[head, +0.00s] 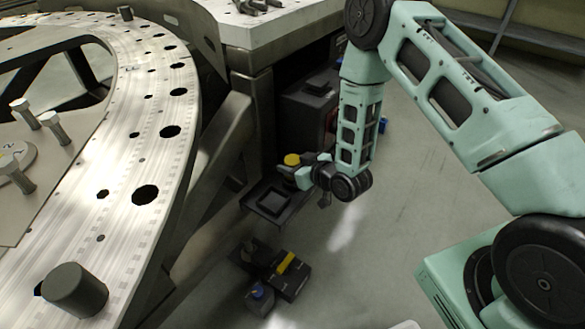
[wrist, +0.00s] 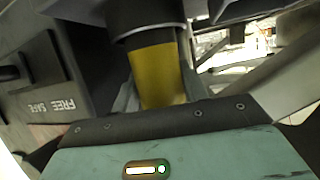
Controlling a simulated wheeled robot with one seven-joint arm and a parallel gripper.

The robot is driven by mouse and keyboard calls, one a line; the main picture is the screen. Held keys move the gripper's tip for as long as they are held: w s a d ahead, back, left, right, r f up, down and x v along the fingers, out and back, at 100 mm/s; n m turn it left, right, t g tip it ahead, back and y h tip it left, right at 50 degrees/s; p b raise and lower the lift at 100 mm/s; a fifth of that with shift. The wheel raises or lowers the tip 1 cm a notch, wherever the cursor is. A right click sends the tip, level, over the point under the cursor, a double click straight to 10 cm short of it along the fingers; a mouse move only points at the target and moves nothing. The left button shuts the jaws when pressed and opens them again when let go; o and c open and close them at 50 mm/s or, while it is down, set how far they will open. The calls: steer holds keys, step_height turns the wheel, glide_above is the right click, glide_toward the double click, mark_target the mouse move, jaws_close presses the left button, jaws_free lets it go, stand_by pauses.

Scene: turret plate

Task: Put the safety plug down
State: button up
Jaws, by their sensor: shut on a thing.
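The safety plug (head: 292,160) shows a yellow end in the head view. In the wrist view it is a dark cylinder with a yellow band (wrist: 156,76). My gripper (head: 303,176) is shut on it, and my fingers hide part of its sides. It is held above or beside a small dark shelf (head: 288,213) with a raised square holder on it, low against the machine. A dark panel lettered "FREE" and "SAFE" (wrist: 48,95) is at the left of the wrist view. I cannot tell whether the plug touches anything below.
A large pale ring plate (head: 165,95) with dark holes and pegs fills the left. A dark box (head: 312,105) sits under the machine's corner. A dark unit with a yellow bar (head: 288,275) and a blue-topped item (head: 259,297) are on the floor.

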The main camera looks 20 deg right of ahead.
steer(key=shift+f, duration=0.45)
steer(key=shift+f, duration=0.2)
steer(key=o, duration=1.1)
steer(key=shift+r, duration=0.15)
